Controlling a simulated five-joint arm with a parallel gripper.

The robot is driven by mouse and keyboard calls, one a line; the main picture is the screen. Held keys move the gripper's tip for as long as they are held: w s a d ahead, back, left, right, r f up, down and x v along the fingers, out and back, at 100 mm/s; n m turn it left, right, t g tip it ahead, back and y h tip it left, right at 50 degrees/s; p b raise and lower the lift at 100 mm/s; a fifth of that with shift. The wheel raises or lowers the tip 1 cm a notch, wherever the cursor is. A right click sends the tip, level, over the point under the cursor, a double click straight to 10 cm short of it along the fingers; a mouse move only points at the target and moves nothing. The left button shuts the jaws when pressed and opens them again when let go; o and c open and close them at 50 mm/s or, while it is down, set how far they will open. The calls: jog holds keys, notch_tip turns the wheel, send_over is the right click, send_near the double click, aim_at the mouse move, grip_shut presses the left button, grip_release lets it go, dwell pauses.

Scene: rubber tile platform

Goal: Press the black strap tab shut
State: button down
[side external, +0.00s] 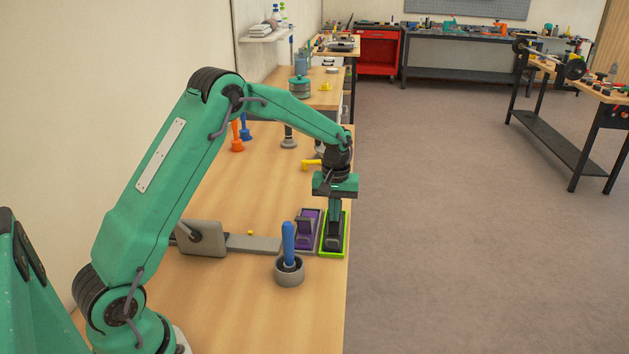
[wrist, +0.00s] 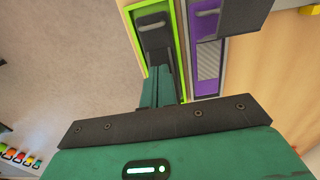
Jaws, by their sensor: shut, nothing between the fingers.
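A fixture with a bright green frame (side external: 345,247) stands near the right edge of the bench, and the frame also shows in the wrist view (wrist: 181,40). Inside it lies a black strap tab (wrist: 152,28) with a rounded slot. My gripper (side external: 334,236) points straight down over this fixture, with its fingers together and empty. Its tips meet or overlap the black tab in both views. I cannot tell whether they touch it, and they hide part of it. How far the tab is closed cannot be made out.
A purple fixture (side external: 307,243) with an upright dark piece (side external: 303,225) stands close to the left. A blue-handled tool sits in a grey cup (side external: 289,274) in front. A grey bar (side external: 253,244) lies further left. The bench edge is just right of the green frame.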

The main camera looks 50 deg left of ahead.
jog(key=shift+w+a, duration=0.75)
jog(key=shift+a, duration=0.05)
jog(key=shift+w+a, duration=0.4)
jog(key=shift+f, duration=1.4)
dwell(0.7)
jog(key=shift+r, duration=0.1)
dwell(0.4)
notch_tip(320, 180, up, 8)
dwell(1.0)
